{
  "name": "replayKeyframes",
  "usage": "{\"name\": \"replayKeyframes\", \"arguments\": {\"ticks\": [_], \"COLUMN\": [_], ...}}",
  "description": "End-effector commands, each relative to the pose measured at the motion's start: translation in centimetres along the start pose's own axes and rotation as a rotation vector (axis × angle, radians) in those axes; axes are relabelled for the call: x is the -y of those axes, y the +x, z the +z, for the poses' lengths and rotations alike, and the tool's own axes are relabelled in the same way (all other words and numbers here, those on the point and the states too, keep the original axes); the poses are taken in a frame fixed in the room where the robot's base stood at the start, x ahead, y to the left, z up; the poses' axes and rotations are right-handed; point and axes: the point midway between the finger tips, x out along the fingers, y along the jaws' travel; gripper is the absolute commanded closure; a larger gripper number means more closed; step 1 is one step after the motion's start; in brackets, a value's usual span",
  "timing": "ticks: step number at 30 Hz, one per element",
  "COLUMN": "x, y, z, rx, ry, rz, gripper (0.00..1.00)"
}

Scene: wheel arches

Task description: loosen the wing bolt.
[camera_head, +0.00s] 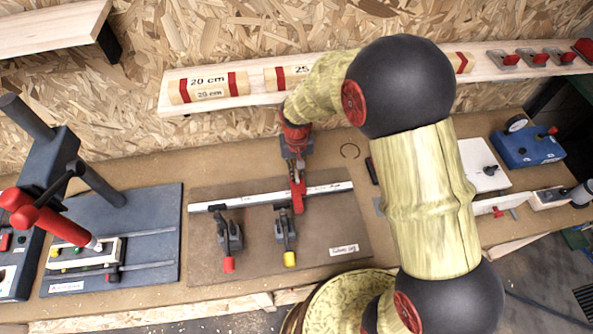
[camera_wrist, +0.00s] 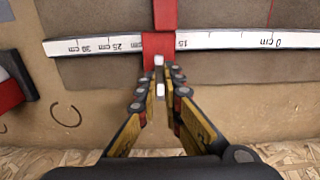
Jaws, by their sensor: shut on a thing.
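A white ruler (camera_head: 330,188) lies across a brown board and carries a red sliding stop (camera_head: 298,200). In the wrist view the ruler (camera_wrist: 230,40) shows its scale, and the red stop (camera_wrist: 159,46) crosses it between the 25 and 15 cm marks. My gripper (camera_head: 296,178) reaches down at the stop's rear end. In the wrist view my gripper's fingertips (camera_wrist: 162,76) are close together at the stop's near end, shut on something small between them. This is where the wing bolt sits, but the fingers mostly hide it.
Two toggle clamps, with a red tip (camera_head: 228,264) and a yellow tip (camera_head: 289,259), stand in front of the ruler. A blue fixture (camera_head: 150,215) is at left. A wooden shelf (camera_head: 250,97) runs along the wall behind my gripper. A thin black ring (camera_head: 350,151) lies on the bench.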

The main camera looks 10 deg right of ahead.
Motion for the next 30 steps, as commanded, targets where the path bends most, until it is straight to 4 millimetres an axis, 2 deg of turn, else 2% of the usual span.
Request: {"name": "replayKeyframes", "arguments": {"ticks": [8, 13, 30], "x": [0.0, 0.0, 0.0], "y": [-0.04, -0.06, -0.06], "z": [0.0, 0.0, -0.02], "rx": [0.0, 0.0, -0.001], "ry": [-0.045, -0.138, -0.66], "rz": [0.0, 0.0, 0.0], "gripper": [1.0, 1.0, 1.0]}}
